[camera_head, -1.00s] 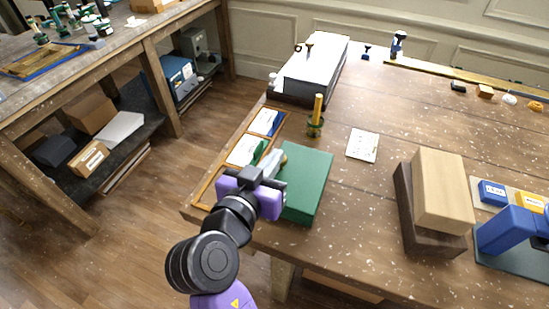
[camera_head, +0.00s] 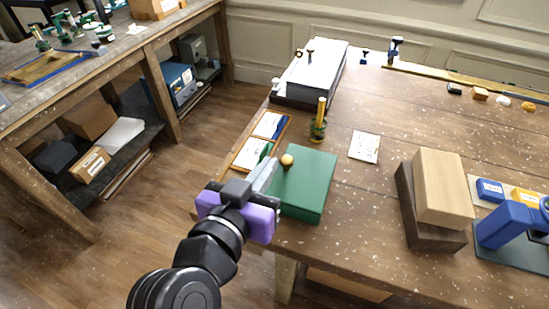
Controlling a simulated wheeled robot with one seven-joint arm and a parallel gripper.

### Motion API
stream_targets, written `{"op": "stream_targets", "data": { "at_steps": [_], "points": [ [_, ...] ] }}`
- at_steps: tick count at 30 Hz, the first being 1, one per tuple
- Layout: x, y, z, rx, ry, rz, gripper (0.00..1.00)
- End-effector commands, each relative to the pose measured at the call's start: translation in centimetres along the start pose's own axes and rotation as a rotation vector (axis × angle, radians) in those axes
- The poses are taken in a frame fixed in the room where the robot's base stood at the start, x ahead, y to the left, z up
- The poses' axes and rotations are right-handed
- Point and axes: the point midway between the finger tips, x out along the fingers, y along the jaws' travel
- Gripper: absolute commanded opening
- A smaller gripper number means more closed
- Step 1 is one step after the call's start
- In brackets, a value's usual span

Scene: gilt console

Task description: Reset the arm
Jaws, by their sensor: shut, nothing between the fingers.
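My gripper (camera_head: 264,176) is shut and empty, its purple and black body above the near left edge of the wooden table (camera_head: 365,220). Its grey fingers point away from me, up and to the right, beside the left side of a green box or block (camera_head: 308,190). A small yellow ball-like knob (camera_head: 287,160) shows at the green block's upper left, just right of the fingertips. I cannot tell whether the fingers touch anything. My arm covers the table's near left corner.
A wooden tray with cards (camera_head: 248,154) lies behind the gripper. A green holder with a yellow stick (camera_head: 319,122) stands beyond the block. A tan box (camera_head: 442,190) and a blue device (camera_head: 507,223) stand at right. Open floor (camera_head: 150,215) lies left of the table.

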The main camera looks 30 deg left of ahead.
Motion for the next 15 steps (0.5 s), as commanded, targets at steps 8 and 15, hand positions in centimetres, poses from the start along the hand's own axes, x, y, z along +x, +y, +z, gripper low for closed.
{"op": "stream_targets", "data": {
  "at_steps": [8, 15],
  "points": [
    [-2.4, 0.0, 0.0, 0.0, 0.0, 0.0, 0.0],
    [-2.4, -0.1, -0.2, -0.018, 0.009, -0.006, 0.0]
  ]
}}
